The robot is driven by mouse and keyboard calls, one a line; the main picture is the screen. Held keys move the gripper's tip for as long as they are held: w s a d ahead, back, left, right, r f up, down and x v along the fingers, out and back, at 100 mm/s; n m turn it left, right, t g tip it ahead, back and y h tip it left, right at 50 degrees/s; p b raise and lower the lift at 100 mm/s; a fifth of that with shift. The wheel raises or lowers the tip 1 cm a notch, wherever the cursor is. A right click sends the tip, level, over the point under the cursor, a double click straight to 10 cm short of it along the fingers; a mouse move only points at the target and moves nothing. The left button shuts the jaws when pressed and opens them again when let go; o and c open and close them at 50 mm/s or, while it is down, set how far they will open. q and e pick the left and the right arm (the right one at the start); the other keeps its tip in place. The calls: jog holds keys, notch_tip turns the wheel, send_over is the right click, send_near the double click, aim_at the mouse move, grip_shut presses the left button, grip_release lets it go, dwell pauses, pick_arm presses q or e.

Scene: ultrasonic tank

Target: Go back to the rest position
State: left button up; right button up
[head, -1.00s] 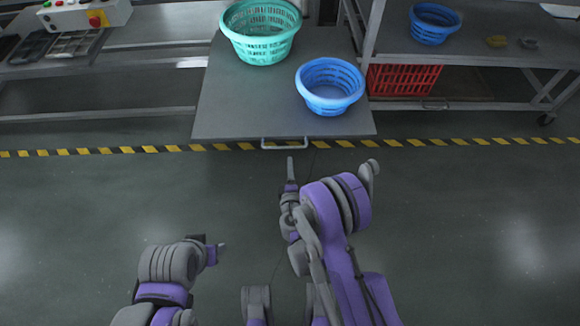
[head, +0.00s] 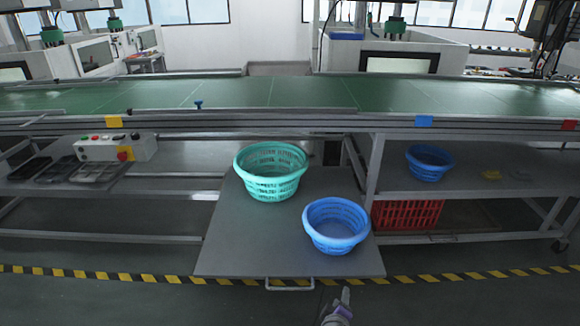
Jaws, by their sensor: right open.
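My right gripper (head: 343,300) shows at the bottom edge, right of the middle, in front of the grey pull-out tray (head: 225,250) and its handle. It holds nothing that I can see. The left gripper is out of the picture. A green basket (head: 270,190) stands on the tray at the back left. A blue basket (head: 336,240) stands on the tray at the front right. Both baskets are upright and apart from the gripper.
A green conveyor belt (head: 230,95) runs across above the tray. A control box (head: 117,148) is on the left shelf. Another blue basket (head: 428,163) and a red crate (head: 405,214) are on the right. A yellow-black stripe (head: 470,274) marks the floor.

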jog(key=s+d+r+m+g, duration=0.2)
jog(key=s+d+r+m, duration=0.1)
jog(key=s, duration=0.4)
jog(key=s+d+r+m+g, duration=0.2)
jog(key=s+d+m, duration=0.1)
jog(key=s, duration=0.4)
jog(key=s+a+m+g+y, duration=0.2)
jog(key=s+m+g+y, duration=0.15)
jog(key=s, duration=1.05)
pick_arm(q)
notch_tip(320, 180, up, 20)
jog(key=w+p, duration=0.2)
jog(key=p, duration=1.6)
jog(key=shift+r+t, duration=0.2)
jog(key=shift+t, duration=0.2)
pick_arm(e)
notch_tip(320, 180, up, 21)
jog(key=w+t, duration=0.1)
jog(key=shift+w+a, duration=0.2)
jog(key=shift+a, duration=0.1)
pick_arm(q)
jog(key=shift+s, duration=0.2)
pick_arm(e)
jog(key=shift+s+f, duration=0.1)
jog(key=shift+s, duration=0.05)
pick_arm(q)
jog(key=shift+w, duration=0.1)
